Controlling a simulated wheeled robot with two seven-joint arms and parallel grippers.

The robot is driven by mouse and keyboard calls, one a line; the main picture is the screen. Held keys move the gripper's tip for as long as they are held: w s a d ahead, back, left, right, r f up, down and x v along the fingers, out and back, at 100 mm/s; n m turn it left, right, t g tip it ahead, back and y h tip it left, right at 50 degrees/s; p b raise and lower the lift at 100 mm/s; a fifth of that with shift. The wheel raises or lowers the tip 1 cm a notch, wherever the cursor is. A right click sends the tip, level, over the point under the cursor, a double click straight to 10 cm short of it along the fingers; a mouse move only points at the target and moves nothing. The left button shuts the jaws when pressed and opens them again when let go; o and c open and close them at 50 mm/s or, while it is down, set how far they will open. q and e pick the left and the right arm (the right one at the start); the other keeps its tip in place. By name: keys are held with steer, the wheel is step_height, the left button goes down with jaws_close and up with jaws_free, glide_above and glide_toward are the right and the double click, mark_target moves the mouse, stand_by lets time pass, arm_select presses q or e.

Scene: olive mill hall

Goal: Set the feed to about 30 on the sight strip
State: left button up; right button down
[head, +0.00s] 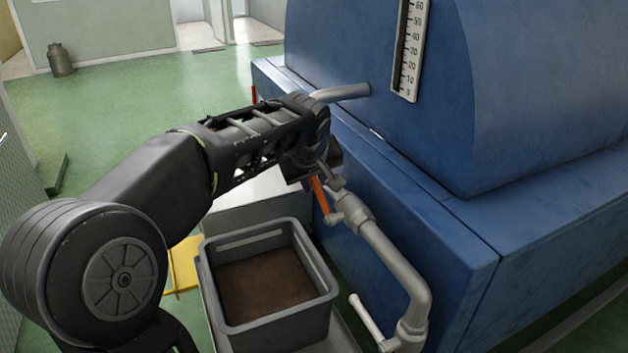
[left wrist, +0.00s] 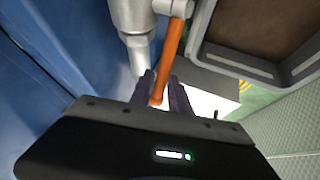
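The sight strip (head: 411,50) is a white upright scale on the blue machine, marked from 0 at the bottom to 60 near the top edge of the picture. I cannot make out a level on it. An orange lever (head: 319,194) sits on a grey pipe valve below the machine's spout. It also shows in the left wrist view (left wrist: 172,48), slanting down between my fingers. My left gripper (head: 325,165) is at the lever's upper part in the head view; its fingers (left wrist: 161,88) close in on both sides of the lever. My right gripper is out of view.
The blue machine (head: 545,95) fills the right side. A grey crate (head: 268,328) with brown contents stands below the arm. A grey pipe (head: 398,268) with a pale handle (head: 366,318) runs beside it. Green floor (head: 140,100) is open at the back left.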

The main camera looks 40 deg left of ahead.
arm_select(q)
steer(key=shift+r, duration=0.1)
steer(key=v, duration=0.7)
steer(key=shift+s+r+b, duration=0.2)
steer(key=shift+r+b, duration=0.1)
steer(key=shift+b, duration=0.1)
steer(key=shift+d, duration=0.1)
